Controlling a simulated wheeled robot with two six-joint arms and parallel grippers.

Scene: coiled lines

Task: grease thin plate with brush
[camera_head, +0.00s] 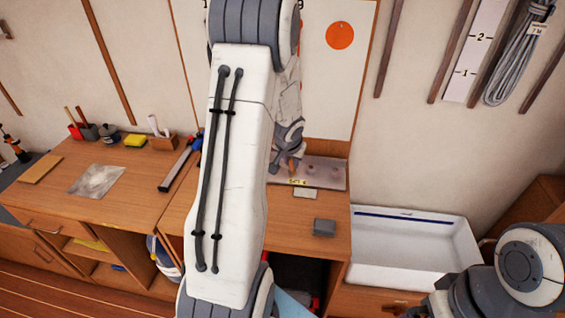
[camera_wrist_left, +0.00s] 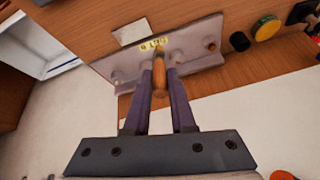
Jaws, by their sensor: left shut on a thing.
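My left gripper (camera_head: 290,165) is at the back of the desk, and it also shows in the left wrist view (camera_wrist_left: 160,75). It is shut on a brush with an orange-brown wooden handle (camera_wrist_left: 159,80). The brush points at a grey metal plate (camera_head: 325,172) with a yellow label and round studs, seen also in the left wrist view (camera_wrist_left: 122,70). The bristles are hard to make out, and I cannot tell whether they touch the plate. A thin shiny sheet (camera_head: 97,180) lies on the left desk. My right gripper is out of view.
A pale block (camera_head: 305,194) and a grey box (camera_head: 324,228) lie in front of the labelled plate. A white sink (camera_head: 410,255) is to the right. My arm hides the desk's middle.

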